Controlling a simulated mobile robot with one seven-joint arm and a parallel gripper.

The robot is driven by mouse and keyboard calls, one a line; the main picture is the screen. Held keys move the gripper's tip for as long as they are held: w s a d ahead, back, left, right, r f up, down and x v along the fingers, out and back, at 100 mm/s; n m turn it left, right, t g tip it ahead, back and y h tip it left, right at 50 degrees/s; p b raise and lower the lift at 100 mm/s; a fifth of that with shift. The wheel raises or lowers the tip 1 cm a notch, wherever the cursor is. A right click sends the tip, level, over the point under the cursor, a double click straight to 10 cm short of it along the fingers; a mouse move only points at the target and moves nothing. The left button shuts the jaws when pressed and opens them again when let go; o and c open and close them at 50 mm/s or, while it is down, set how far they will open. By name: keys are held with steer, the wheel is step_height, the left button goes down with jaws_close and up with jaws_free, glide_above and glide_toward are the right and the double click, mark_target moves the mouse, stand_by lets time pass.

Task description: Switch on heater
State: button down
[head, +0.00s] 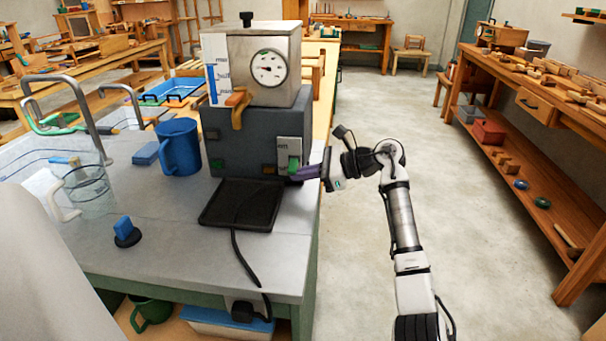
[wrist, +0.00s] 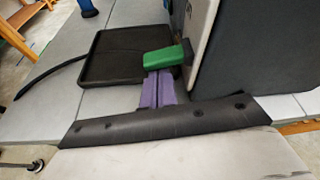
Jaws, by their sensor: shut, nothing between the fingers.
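The heater (head: 245,130) stands on the grey counter, a dark box with a metal tank and round dial (head: 268,68) on top. A green switch lever (head: 294,164) sticks out of a pale plate (head: 290,148) at its lower right front. The lever also shows in the wrist view (wrist: 165,57), jutting left from the plate. My gripper (head: 297,174) is shut and empty, its purple fingers (wrist: 158,88) together. The fingertips are right at the lever, which overlaps their far end in the wrist view. I cannot tell whether they touch.
A black tray (head: 215,207) lies before the heater, with a black cable hanging over the counter edge. A blue mug (head: 180,147), a glass jug (head: 90,188) and a blue-topped knob (head: 125,230) stand to the left. The floor on the right is clear.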

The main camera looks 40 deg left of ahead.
steer(key=m, duration=0.1)
steer(key=r+m+g, duration=0.1)
steer(key=shift+s+d+r+m+h+p, duration=0.15)
steer(key=shift+r+m+h+p, duration=0.05)
steer(key=shift+m+h+p, duration=0.2)
steer(key=shift+s+g, duration=0.1)
steer(key=shift+g, duration=0.3)
steer(key=shift+r, duration=0.15)
steer(key=shift+r, duration=0.85)
